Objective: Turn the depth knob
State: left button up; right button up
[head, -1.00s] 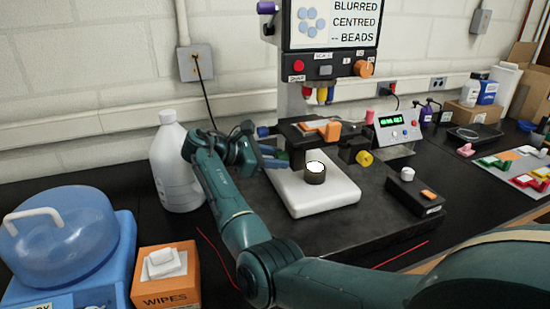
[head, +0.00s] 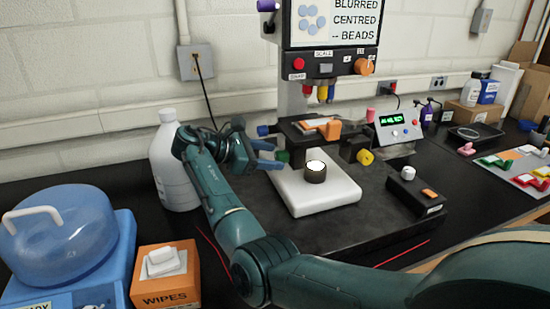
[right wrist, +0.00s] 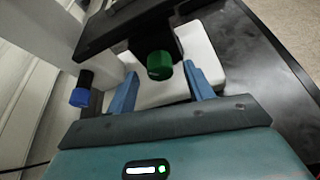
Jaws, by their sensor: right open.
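The microscope stand has several coloured knobs, and no readable label tells me which is the depth knob. A green knob (head: 283,156) is under the left side of the stage (head: 312,131); it also shows in the right wrist view (right wrist: 160,65). My right gripper (head: 277,155) is open, its blue fingers pointing at the green knob. In the right wrist view the knob appears between the fingertips, and no contact shows. A blue knob (head: 263,131) is at the stage's left, a yellow knob (head: 365,157) at its right, an orange knob (head: 363,67) on the panel below the screen.
A white base (head: 330,197) carries a round lamp (head: 315,172). A white jug (head: 172,165) stands close to my right arm. A wipes box (head: 165,285) and a blue-domed device (head: 60,230) are at left. A black control box (head: 415,192) is at right.

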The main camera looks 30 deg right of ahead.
jog(key=b+v, duration=0.2)
jog(key=v, duration=0.9)
